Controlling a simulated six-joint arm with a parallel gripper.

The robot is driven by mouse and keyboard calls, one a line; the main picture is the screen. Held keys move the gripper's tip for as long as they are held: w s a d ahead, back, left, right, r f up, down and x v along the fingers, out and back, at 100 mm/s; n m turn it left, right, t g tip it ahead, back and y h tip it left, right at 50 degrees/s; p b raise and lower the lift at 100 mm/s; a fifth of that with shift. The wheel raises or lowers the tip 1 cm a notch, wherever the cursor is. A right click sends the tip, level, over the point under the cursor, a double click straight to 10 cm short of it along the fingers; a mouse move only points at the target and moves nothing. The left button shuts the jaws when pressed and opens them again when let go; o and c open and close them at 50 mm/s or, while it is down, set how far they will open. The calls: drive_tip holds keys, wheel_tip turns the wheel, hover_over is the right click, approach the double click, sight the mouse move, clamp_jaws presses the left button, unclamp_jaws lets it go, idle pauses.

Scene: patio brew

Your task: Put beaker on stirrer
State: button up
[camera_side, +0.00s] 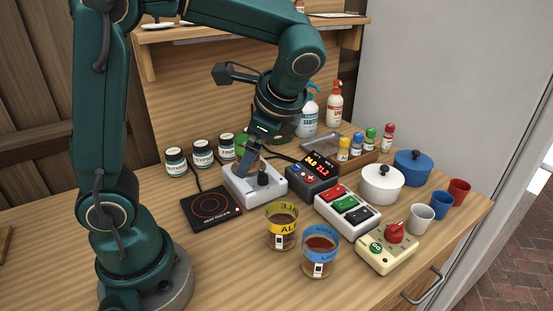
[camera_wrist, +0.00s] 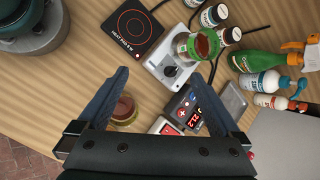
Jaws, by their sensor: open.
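The stirrer (camera_side: 273,190) is a white box with a black knob, standing mid-table; it also shows in the wrist view (camera_wrist: 152,66). A beaker with a green band (camera_side: 242,139) and brown contents stands on the stirrer, partly hidden by my gripper in the side view; its top is clear in the wrist view (camera_wrist: 199,46). A yellow-banded beaker (camera_side: 282,230) and a blue-banded beaker (camera_side: 320,257) stand in front on the table. My gripper (camera_side: 246,168) is open and empty, beside the green-banded beaker above the stirrer. Its two fingers (camera_wrist: 159,72) are spread wide in the wrist view.
A black heat pad (camera_side: 210,207) lies left of the stirrer. A dark display box (camera_side: 313,177), a switch box (camera_side: 347,210) and a red-knob box (camera_side: 386,253) run to the right. Jars (camera_side: 176,163) stand behind. Pots and cups (camera_side: 420,218) are at the right.

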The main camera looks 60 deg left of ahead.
drive_tip(key=s+d+n+t+h, duration=0.6)
drive_tip(key=s+d+n, duration=0.1)
drive_tip(key=d+n, duration=0.1)
drive_tip(key=shift+s+n+h, duration=0.2)
drive_tip(key=shift+n+h, duration=0.1)
drive_tip(key=shift+n, duration=0.6)
